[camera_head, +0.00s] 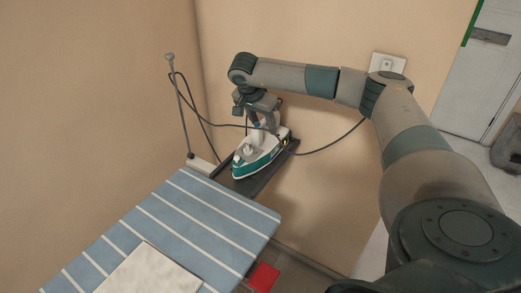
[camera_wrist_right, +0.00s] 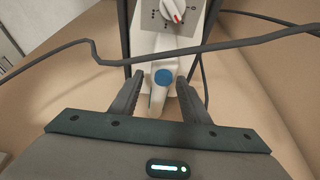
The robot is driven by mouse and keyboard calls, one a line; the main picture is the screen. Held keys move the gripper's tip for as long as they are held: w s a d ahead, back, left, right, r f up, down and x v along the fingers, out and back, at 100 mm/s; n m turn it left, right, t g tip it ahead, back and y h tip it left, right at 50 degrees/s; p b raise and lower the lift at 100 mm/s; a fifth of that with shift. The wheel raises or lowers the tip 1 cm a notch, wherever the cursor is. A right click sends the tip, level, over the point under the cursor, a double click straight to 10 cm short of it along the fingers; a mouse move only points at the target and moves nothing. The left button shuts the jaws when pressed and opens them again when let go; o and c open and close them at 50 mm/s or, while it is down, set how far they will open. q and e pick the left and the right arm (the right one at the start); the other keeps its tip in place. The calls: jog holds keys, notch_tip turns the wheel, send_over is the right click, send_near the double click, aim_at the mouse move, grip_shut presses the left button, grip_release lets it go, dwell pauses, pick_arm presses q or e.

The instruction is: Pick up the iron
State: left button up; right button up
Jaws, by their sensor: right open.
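A white and teal iron (camera_head: 254,160) rests on a dark tray at the far end of the ironing board. My right gripper (camera_head: 262,118) is above the iron, pointing down. In the right wrist view its two fingers (camera_wrist_right: 159,88) are open, one on each side of the iron's handle, with gaps visible. The lower part of the handle is partly hidden in the head view. My left gripper is not in view.
A dark cord (camera_wrist_right: 110,62) crosses the right wrist view over the iron, in front of the fingers. The striped blue ironing board (camera_head: 190,225) holds a folded white cloth (camera_head: 150,272). A thin upright rod (camera_head: 180,105) stands left of the iron. The beige wall is close behind.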

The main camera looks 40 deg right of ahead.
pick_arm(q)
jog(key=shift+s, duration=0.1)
pick_arm(e)
grip_shut()
jog(key=shift+w+r, duration=0.1)
jog(key=shift+r, duration=0.05)
jog(key=shift+d+r, duration=0.1)
jog(key=shift+r, duration=0.4)
notch_tip(320, 180, up, 8)
jog(key=shift+r+b, duration=0.1)
jog(key=shift+b, duration=1.1)
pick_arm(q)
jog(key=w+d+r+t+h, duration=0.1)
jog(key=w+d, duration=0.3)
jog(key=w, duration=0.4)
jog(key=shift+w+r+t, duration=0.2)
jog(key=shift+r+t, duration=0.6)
pick_arm(e)
jog(key=shift+r, duration=0.4)
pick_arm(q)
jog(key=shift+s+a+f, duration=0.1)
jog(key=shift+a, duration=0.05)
